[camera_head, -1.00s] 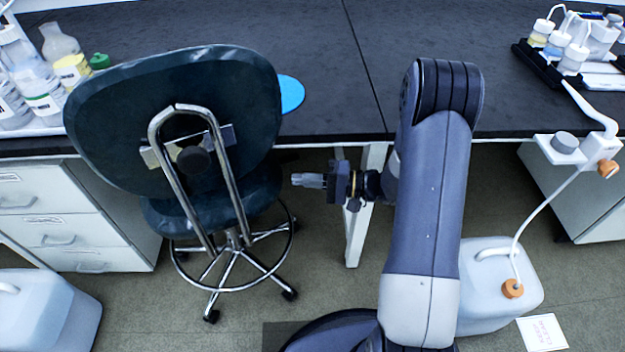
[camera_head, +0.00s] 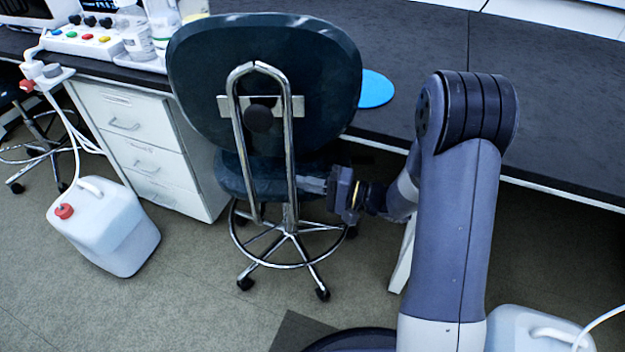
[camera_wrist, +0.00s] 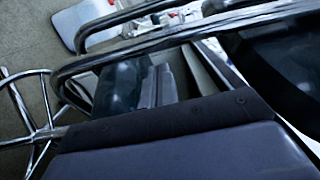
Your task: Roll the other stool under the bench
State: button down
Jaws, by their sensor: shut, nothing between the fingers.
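A dark green stool (camera_head: 265,85) with a chrome back frame, foot ring and castors stands at the bench (camera_head: 420,100). Its backrest faces me and overlaps the bench edge in the head view. My gripper (camera_head: 312,186) is shut and empty, at the right of the chrome back frame by the seat. I cannot tell whether it touches the stool. In the wrist view, chrome tubes (camera_wrist: 200,32) of the stool cross close in front, with a foot ring at the left. Part of a second stool (camera_head: 38,150) shows at the far left edge, mostly cut off.
A white drawer cabinet (camera_head: 150,150) stands left of the near stool. A white jerrycan (camera_head: 105,230) with a red cap is on the floor before it; another (camera_head: 535,335) is at the lower right. A blue disc (camera_head: 374,89) lies on the bench. Floor in front is clear.

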jog(key=shift+s, duration=0.5)
